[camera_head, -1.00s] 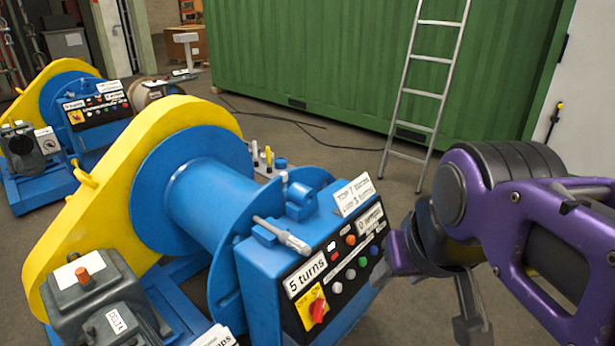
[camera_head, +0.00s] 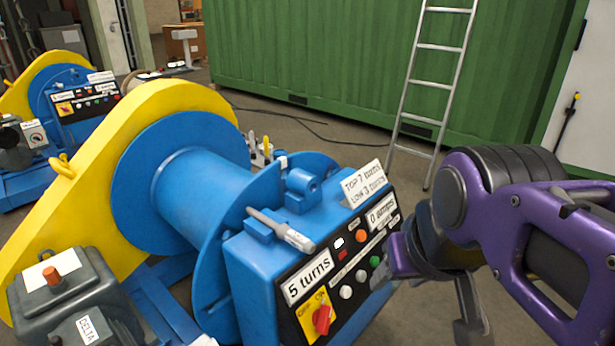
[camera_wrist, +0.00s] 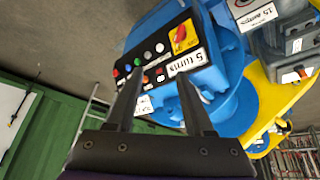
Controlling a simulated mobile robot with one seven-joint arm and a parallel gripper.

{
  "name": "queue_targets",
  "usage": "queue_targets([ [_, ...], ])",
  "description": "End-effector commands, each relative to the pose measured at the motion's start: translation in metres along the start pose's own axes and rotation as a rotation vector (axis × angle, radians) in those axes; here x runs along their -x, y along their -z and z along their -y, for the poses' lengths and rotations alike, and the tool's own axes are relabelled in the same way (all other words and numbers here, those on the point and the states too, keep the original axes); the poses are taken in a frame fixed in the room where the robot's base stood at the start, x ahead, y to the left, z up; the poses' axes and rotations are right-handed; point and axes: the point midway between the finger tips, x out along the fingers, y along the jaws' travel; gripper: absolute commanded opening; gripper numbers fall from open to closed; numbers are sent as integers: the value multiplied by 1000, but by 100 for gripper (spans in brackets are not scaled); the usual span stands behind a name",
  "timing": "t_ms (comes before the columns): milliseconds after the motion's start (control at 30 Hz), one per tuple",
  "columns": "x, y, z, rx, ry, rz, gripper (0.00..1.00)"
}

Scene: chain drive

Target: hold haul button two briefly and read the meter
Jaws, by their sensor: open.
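The blue winch's black control panel (camera_head: 338,268) bears a "5 turns" label (camera_head: 308,278) and a meter plate starting with 0 (camera_head: 382,212), its unit hard to read. Its lower row has two pale buttons (camera_head: 345,292) and (camera_head: 361,275) and a green one (camera_head: 375,261); an orange one (camera_head: 362,236) is above. I cannot read which is button two. A red rotary switch (camera_head: 321,318) sits on a yellow plate. My gripper (camera_wrist: 158,78) is open and empty, its fingers toward the panel, which appears inverted in the wrist view; contact cannot be told.
A card reading "TOP 7 turns, LOW 3 turns" (camera_head: 364,184) stands on the winch housing. A grey motor box (camera_head: 60,290) is at lower left. A second winch (camera_head: 75,95) stands behind left. A ladder (camera_head: 430,95) leans on a green container (camera_head: 330,60).

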Motion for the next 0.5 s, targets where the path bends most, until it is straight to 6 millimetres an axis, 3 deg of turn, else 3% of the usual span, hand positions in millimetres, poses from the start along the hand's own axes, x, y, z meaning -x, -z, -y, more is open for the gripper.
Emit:
queue_targets([
  [233,-1,-1,0,0,0,-2,52],
  [500,-1,-1,0,0,0,-2,6],
])
